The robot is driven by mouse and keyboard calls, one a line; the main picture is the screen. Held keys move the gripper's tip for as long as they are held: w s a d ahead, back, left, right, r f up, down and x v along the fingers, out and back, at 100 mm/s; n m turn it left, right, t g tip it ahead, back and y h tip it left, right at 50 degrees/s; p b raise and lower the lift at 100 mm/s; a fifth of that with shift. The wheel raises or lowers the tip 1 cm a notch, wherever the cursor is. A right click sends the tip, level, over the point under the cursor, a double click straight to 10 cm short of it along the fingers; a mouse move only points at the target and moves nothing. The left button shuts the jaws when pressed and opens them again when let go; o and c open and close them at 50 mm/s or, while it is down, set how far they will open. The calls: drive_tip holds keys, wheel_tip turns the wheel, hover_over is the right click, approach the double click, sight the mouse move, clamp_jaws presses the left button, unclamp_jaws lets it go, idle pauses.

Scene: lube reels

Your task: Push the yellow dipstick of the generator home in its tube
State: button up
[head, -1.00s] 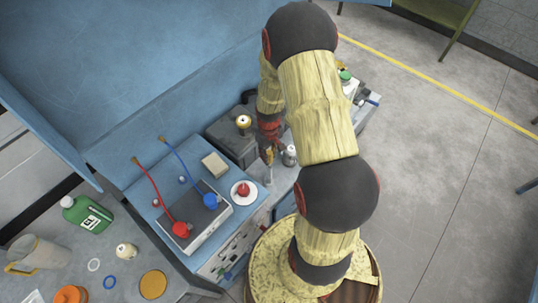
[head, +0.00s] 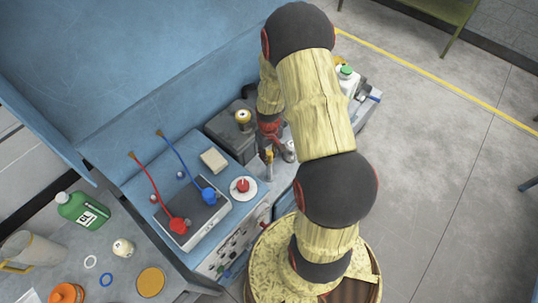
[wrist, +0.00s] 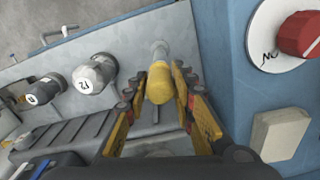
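The yellow dipstick (wrist: 159,85) shows its yellow head between the two fingers of my gripper (wrist: 160,84) in the wrist view. A pale round part (wrist: 159,49) shows just beyond the head. The fingers flank the head closely, and I cannot tell whether both press on it. In the head view the dipstick (head: 269,156) is a small yellow piece at the grey top beside the dark generator block (head: 222,136). My gripper (head: 277,146) is low beside it, partly hidden by my arm. The tube and the depth of the dipstick in it are hidden.
Two metal fittings with round labels (wrist: 95,73) (wrist: 45,89) stand on the grey top near my gripper. A red knob on a white disc (head: 243,186) and a beige block (head: 214,160) are on the blue bench. Red and blue leads (head: 178,224) rise from a grey box.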

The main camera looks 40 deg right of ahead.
drive_tip(key=o, duration=0.4)
drive_tip(key=shift+r, duration=0.1)
wheel_tip(320, 180, up, 12)
drive_tip(key=shift+f, duration=0.1)
idle(0.5)
drive_tip(key=s+a+r+t+b, duration=0.2)
drive_tip(key=s+a+r+b, duration=0.3)
drive_tip(key=a+r, duration=0.4)
drive_tip(key=s+a+r+n+t+b, duration=0.1)
drive_tip(key=s+a+r+t+b, duration=0.2)
drive_tip(key=a+r, duration=0.7)
drive_tip(key=s+a+b, duration=0.1)
drive_tip(key=s+b, duration=0.1)
drive_tip(key=s, duration=0.2)
drive_tip(key=shift+s+a+t, duration=0.2)
drive_tip(key=shift+s+t, duration=0.1)
drive_tip(key=shift+s, duration=0.05)
